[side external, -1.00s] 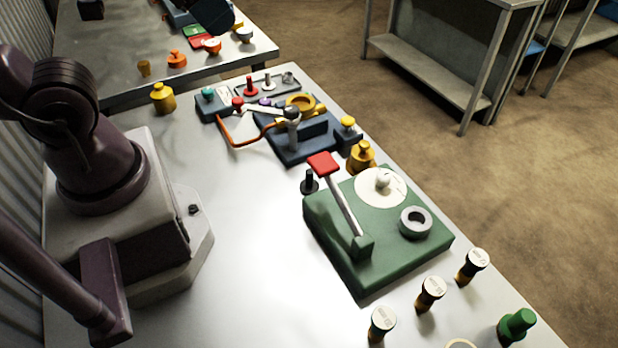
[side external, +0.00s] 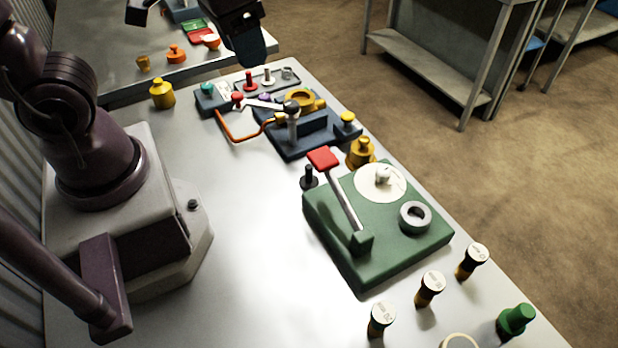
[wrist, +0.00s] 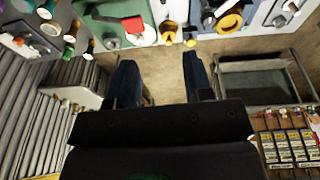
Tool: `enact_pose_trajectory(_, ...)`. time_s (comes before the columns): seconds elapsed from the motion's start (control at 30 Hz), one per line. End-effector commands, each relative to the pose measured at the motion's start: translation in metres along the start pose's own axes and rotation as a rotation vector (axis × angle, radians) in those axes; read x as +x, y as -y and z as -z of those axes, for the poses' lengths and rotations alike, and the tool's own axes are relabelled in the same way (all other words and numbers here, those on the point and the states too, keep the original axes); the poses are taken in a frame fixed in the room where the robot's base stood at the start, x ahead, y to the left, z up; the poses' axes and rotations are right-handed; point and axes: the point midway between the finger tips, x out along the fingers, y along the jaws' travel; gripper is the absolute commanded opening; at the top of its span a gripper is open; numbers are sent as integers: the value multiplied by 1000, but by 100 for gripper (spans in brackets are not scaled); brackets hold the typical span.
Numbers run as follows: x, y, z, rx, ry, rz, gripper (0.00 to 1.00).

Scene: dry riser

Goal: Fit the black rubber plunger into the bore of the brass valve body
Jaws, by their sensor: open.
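The black plunger (side external: 309,178) stands upright on the bench, a thin stem on a wider round base, just left of the green block. My gripper (side external: 250,52) is high at the back, beyond both parts. In the wrist view its two fingers (wrist: 158,78) are wide apart with nothing between them.
The green block (side external: 385,250) carries a red-topped lever (side external: 323,160), a white disc and a grey ring. A brass knobbed piece (side external: 361,155) stands beside it. An orange curved handle (side external: 240,141) sticks out near the blue fixture. The bench left of the plunger is clear.

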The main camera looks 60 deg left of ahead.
Motion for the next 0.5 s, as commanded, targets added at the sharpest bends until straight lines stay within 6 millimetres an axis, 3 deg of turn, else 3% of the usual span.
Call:
enact_pose_trajectory(0.23, 78, -6, 27, -300, 208, 37, 47)
enact_pose_trajectory(0.5, 153, 0, 49, -757, 255, 154, 47)
